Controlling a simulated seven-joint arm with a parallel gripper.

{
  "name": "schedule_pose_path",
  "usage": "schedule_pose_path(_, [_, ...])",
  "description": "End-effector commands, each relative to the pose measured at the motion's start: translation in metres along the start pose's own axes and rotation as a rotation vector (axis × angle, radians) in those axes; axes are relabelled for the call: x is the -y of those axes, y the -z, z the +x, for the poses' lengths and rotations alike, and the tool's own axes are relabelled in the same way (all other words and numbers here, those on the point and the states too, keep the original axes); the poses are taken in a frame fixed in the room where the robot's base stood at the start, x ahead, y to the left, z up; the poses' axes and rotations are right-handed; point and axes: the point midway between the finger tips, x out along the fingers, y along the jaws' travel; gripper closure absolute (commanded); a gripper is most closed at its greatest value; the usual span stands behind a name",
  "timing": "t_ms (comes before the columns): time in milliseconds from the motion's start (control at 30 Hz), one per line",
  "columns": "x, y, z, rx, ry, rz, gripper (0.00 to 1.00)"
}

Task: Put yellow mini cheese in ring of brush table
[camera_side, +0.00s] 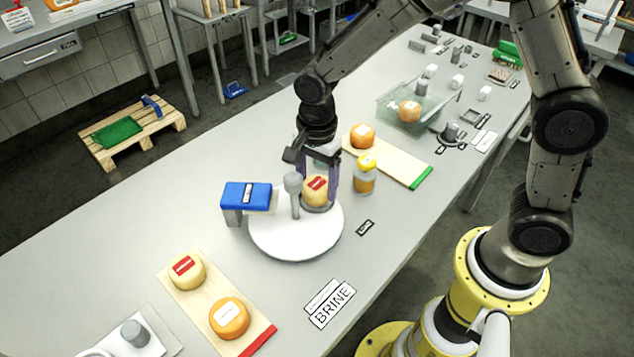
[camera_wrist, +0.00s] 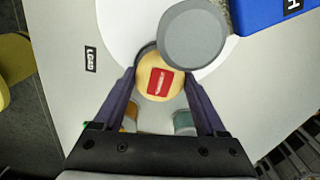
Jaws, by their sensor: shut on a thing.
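The yellow mini cheese (camera_side: 314,194) with a red label is between the fingers of my gripper (camera_side: 319,183), which is shut on it. In the wrist view the cheese (camera_wrist: 161,86) sits between both fingertips (camera_wrist: 160,75), its label facing up. The brush table is a white round disc (camera_side: 286,242) with a grey post (camera_side: 294,190) beside the cheese. A grey ring (camera_side: 317,209) shows at the base of the cheese, near the disc's back right edge. The cheese and fingers hide most of the ring. I cannot tell whether the cheese rests fully inside it.
A blue-topped brush block (camera_side: 246,194) stands at the disc's left. A yellow-lidded jar (camera_side: 365,177) is close on the right. A green-ended board (camera_side: 402,167) bears an orange cheese (camera_side: 362,136). A red-ended board (camera_side: 207,296) holds two cheeses in front.

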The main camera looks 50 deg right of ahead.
Motion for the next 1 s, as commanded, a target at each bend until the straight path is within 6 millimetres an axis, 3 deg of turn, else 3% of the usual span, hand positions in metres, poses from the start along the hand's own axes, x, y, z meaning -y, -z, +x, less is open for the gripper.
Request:
schedule_pose_path(467, [0.000,0.000,0.009,0.000,0.001,0.000,0.87])
schedule_pose_path(500, [0.000,0.000,0.009,0.000,0.001,0.000,0.21])
schedule_pose_path(600, [0.000,0.000,0.009,0.000,0.001,0.000,0.03])
schedule_pose_path(867, [0.000,0.000,0.009,0.000,0.001,0.000,0.00])
schedule_pose_path(1000, [0.001,0.000,-0.002,0.001,0.004,0.000,0.00])
